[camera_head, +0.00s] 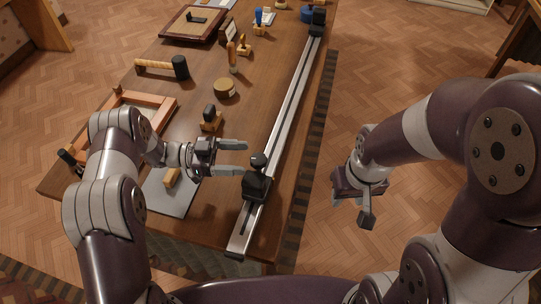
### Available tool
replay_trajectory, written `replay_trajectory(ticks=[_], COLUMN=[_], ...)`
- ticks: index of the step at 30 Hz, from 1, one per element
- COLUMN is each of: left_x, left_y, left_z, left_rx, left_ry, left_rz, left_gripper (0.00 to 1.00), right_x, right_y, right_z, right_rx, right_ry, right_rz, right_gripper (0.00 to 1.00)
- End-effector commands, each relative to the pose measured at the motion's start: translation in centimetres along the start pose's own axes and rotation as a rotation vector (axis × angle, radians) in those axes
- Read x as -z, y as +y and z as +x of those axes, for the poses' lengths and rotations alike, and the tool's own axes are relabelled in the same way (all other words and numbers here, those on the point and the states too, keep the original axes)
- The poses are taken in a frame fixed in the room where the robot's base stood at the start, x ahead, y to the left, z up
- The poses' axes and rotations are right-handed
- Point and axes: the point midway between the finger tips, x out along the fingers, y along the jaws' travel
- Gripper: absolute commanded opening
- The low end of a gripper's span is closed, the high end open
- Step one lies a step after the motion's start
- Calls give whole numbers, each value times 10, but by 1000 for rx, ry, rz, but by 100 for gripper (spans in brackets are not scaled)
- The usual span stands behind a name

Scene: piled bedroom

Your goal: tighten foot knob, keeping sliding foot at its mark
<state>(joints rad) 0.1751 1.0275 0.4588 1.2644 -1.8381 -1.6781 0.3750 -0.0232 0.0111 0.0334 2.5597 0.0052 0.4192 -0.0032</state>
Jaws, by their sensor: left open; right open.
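A long metal rail (284,113) runs along the right side of the wooden table. The black sliding foot (255,185) sits on the rail near its near end, with a dark round foot knob (259,160) on top. The foot's mark cannot be made out. My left gripper (244,157) is open, its fingers pointing right toward the knob. The tips end just left of the knob, apart from it in the picture; their height relative to it is unclear. My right gripper (353,210) is open and empty, off the table's right edge, pointing down over the floor.
Left of the rail stand a black-topped stamp (211,118), a round tin (224,88), a mallet (165,67) and a wooden frame (157,101). A grey mat (180,201) with a small tan block (173,177) lies below my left gripper. Floor right of the table is clear.

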Motion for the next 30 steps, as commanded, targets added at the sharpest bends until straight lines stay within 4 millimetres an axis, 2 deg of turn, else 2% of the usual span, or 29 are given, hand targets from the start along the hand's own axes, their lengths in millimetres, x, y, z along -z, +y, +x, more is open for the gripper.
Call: replay_trajectory(ticks=[1, 3, 9, 13, 20, 21, 23, 25, 26, 30], left_x=[6, 5, 3, 1, 0, 0, 0, 0, 0, -3], left_y=[1, 2, 1, 0, 0, 0, 0, 0, 0, 0], left_z=[14, 32, 68, 77, 78, 78, 78, 78, 78, 78], left_rx=[-5, -5, -3, -1, 0, 0, 0, 0, 0, -17], left_ry=[2, 1, 1, 1, 1, 1, 1, 1, 1, 2], left_rz=[-3, -5, -3, -2, -1, -1, -1, -1, -1, 1], left_gripper=[72, 72, 72, 72, 72, 66, 46, 23, 20, 21], right_x=[1, 2, 3, 3, 3, 3, 3, 3, 3, 2], right_y=[0, 0, 0, 0, 0, 0, 0, 0, 0, 0], right_z=[-10, -15, -25, -26, -26, -26, -26, -26, -26, -18], right_rx=[0, 0, 0, 0, 0, 0, 0, 0, 0, 0], right_ry=[0, 0, 0, 0, 0, 0, 0, 0, 0, 0], right_rz=[0, 0, 0, 0, 0, 0, 0, 0, 0, 0], right_gripper=[43, 43, 43, 43, 43, 43, 43, 43, 43, 43])
